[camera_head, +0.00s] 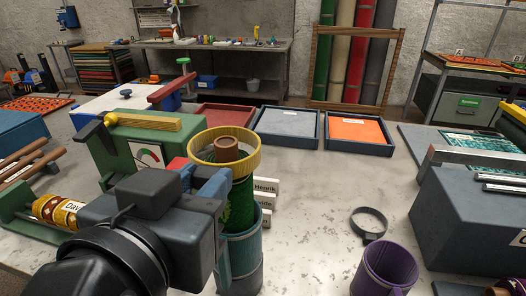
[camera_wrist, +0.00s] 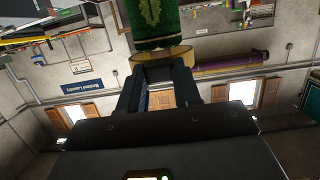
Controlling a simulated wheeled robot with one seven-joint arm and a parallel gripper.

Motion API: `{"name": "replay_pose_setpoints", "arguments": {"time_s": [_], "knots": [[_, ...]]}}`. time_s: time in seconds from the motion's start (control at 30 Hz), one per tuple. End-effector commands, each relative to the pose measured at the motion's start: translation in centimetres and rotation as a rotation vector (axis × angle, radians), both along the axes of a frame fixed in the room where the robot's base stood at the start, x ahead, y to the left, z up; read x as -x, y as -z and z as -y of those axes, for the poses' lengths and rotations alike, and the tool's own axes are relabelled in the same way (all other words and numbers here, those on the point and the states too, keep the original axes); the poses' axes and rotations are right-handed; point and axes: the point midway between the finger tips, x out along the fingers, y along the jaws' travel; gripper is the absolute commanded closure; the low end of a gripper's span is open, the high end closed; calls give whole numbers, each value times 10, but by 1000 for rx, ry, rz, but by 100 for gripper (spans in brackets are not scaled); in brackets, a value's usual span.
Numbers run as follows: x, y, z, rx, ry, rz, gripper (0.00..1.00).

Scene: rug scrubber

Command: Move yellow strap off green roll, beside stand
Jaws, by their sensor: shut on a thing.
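The yellow strap (camera_head: 250,165) is a wide ring at the upper end of the green roll (camera_head: 238,203). The roll stands upright in a teal cylindrical stand (camera_head: 242,262), and its brown core (camera_head: 227,148) shows inside the ring. My gripper (camera_head: 212,172) is shut on the near left side of the strap. In the wrist view, the strap (camera_wrist: 146,62) lies between the fingers (camera_wrist: 163,72), at the end of the green roll (camera_wrist: 160,22). I cannot tell whether the strap still surrounds the roll or sits just above it.
A purple mug (camera_head: 385,270) and a dark ring (camera_head: 370,222) stand right of the stand. White name cards (camera_head: 266,188) are close behind it. Trays (camera_head: 287,128) lie at the back, and a green gauge machine (camera_head: 150,150) is left. The tabletop between stand and mug is clear.

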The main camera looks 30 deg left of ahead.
Motion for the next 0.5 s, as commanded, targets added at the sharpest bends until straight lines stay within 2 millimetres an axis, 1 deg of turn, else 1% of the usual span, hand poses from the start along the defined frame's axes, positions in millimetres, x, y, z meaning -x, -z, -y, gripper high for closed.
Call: {"name": "replay_pose_setpoints", "arguments": {"time_s": [0.03,0.5], "knots": [[0,-6,0,-1,0,0,100],[0,-36,0,0,0,0,100]]}}
